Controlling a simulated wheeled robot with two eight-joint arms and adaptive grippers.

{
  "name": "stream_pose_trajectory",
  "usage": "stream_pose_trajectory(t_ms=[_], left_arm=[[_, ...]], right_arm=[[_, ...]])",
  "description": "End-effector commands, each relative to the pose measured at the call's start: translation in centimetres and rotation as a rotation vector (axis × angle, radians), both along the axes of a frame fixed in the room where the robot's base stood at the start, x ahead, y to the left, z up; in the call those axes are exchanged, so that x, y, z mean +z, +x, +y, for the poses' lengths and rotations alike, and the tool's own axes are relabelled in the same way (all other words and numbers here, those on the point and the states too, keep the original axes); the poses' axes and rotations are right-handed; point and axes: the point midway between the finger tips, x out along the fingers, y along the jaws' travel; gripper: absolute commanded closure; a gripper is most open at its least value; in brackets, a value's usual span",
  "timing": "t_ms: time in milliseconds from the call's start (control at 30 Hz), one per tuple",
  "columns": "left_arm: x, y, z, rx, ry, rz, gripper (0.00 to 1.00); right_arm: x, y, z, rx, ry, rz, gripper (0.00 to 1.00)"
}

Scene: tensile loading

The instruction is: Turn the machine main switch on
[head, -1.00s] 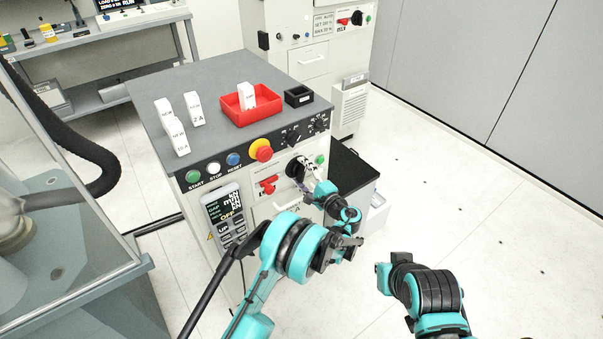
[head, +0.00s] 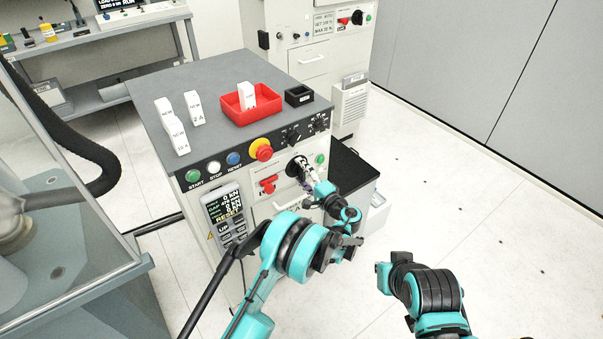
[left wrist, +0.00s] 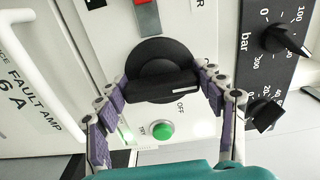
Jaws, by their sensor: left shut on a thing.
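The main switch is a black rotary knob (head: 293,166) on the cabinet's front panel. In the left wrist view the knob (left wrist: 160,58) shows large, its grip bar lying across the picture, with a white mark at the bar's right end. My left gripper (head: 305,173) is at the knob. In the left wrist view its fingers (left wrist: 165,86) are on either end of the bar, shut on it. A word OFF is printed beside the knob, and a green lamp (left wrist: 160,130) next to it looks lit. My right arm shows at lower right, but its gripper is not visible.
A red lever (head: 268,184) and a red and yellow stop button (head: 261,149) are left of the knob. A red tray (head: 236,113) and white blocks stand on the cabinet top. Floor at right is clear.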

Motion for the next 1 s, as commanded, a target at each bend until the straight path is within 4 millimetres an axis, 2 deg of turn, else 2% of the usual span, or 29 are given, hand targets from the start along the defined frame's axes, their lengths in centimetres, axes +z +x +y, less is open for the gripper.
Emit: stream_pose_trajectory(t_ms=[33,67,100,133,467,567,667,1000], left_arm=[[0.0,0.0,0.0,0.000,-0.002,0.000,0.60],[0.0,0.0,0.0,0.000,-0.002,0.000,0.26],[0.0,0.0,0.0,0.000,-0.002,0.000,0.16],[0.0,0.0,0.0,0.000,-0.002,0.000,0.10],[0.0,-0.1,-0.1,0.000,-0.001,0.000,0.10],[0.0,-0.6,-0.5,-0.001,-0.001,0.001,0.10],[0.0,-1.8,-1.5,-0.003,-0.001,0.001,0.10],[0.0,-7.7,-5.6,-0.002,-0.001,0.000,0.10]], right_arm=[[0.0,0.0,0.0,0.000,0.000,0.000,1.00],[0.0,0.0,0.0,0.000,0.000,0.000,1.00],[0.0,0.0,0.0,0.000,0.000,0.000,1.00],[0.0,0.0,0.0,0.000,0.000,0.000,1.00],[0.0,0.0,0.0,0.000,0.000,0.000,1.00],[0.0,0.0,0.0,0.000,0.000,0.000,1.00],[0.0,0.0,0.0,0.000,0.000,0.000,1.00],[0.0,0.0,0.0,0.000,0.000,0.000,1.00]])
